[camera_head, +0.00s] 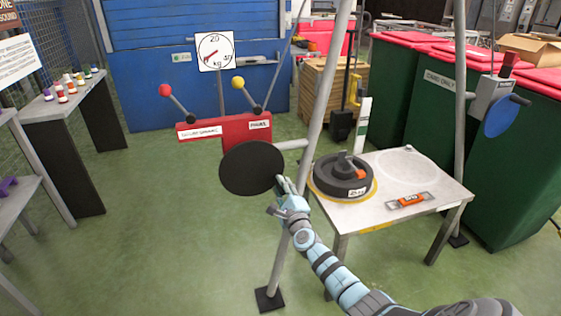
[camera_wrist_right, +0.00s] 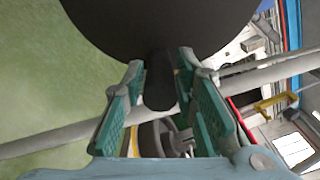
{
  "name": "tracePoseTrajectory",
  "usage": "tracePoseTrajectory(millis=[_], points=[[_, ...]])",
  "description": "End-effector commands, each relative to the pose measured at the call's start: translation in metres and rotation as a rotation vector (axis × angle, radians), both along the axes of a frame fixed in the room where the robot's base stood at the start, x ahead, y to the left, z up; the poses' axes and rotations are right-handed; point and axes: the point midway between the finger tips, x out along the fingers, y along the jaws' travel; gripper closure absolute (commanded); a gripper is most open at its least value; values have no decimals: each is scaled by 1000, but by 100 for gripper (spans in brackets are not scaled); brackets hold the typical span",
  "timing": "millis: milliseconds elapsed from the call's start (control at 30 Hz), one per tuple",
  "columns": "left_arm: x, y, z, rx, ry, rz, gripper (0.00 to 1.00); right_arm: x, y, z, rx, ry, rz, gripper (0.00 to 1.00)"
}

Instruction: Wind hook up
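A black disc (camera_head: 252,168), which looks like a winch wheel, is mounted on the left grey pole. In the right wrist view the disc (camera_wrist_right: 160,25) fills the top, and a dark handle (camera_wrist_right: 160,80) sticks out from it. My right gripper (camera_head: 282,190) is at the disc's lower right edge. In the wrist view its teal fingers (camera_wrist_right: 160,95) stand either side of the handle, with narrow gaps visible. A yellow hook-like part (camera_head: 355,92) shows behind the table, near a wooden crate. My left gripper is not in view.
A small table (camera_head: 410,170) right of the pole bears a dark round weight (camera_head: 342,177) and a level with an orange middle (camera_head: 410,200). A red lever box (camera_head: 225,127) and a kg dial (camera_head: 215,50) stand behind.

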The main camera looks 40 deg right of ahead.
Motion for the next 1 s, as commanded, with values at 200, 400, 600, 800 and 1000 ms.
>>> tracePoseTrajectory(millis=[200, 400, 600, 800, 1000], points=[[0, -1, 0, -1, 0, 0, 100, 0, 0, 0, 0, 0, 0, 100], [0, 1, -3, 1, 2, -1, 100, 0, 2, -3, 21, -7, 0, 100], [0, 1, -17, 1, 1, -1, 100, 3, 10, -17, 163, -53, 2, 100], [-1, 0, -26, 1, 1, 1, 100, 6, 18, -25, 286, -94, 4, 100], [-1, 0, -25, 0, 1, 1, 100, 6, 19, -25, 302, -98, 5, 100]])
